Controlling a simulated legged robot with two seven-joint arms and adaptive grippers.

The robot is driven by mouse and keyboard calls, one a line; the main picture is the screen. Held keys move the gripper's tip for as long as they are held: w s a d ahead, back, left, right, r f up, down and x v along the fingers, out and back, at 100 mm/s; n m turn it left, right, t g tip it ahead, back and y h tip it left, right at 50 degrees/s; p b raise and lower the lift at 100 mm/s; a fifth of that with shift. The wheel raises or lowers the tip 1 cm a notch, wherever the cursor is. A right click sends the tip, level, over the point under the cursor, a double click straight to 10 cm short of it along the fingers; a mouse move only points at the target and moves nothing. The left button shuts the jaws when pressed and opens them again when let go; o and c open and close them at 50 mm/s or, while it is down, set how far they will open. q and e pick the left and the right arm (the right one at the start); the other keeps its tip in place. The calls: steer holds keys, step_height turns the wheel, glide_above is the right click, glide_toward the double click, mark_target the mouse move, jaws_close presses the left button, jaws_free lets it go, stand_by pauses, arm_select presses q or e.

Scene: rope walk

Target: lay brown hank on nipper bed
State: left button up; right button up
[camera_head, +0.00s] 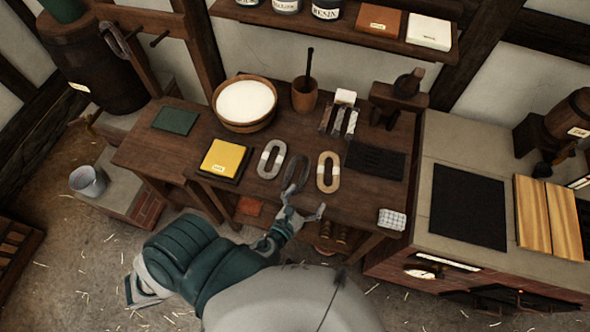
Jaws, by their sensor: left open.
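Three looped hanks lie in a row on the dark wooden bench: a pale grey one (271,159), a dark one (304,165) and a tan-brown one (328,171) with a pale band. I cannot tell for sure which of the last two is the brown hank. My left gripper (303,204) is open and empty at the bench's front edge, just in front of the dark hank, partly overlapping its near end in the picture. A dark slatted pad (375,160) lies right of the hanks; I cannot tell whether it is the nipper bed. My right gripper is out of view.
A yellow block (226,158) on a dark board, a green pad (175,120), a tub of white stuff (245,104) and a wooden cup (305,94) stand on the bench. A brick stove with a black mat (468,205) is at the right. A shelf (340,33) hangs above.

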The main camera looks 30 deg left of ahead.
arm_select(q)
steer(key=s+a+f+n+g+y, duration=0.3)
steer(key=s+a+f+n+y, duration=0.1)
steer(key=s+a, duration=0.1)
glide_toward(297, 175)
steer(key=w, duration=0.2)
steer(key=w+a, duration=0.1)
steer(key=shift+w+r, duration=0.35)
steer(key=shift+w+a+f, duration=0.1)
steer(key=shift+w+f, duration=0.15)
steer(key=shift+w, duration=0.3)
steer(key=x, duration=0.4)
steer(key=shift+w+a+f+p, duration=0.1)
steer(key=shift+w+f+p, duration=0.15)
steer(key=shift+p, duration=0.05)
steer(key=shift+r, duration=0.1)
steer(key=c, duration=1.2)
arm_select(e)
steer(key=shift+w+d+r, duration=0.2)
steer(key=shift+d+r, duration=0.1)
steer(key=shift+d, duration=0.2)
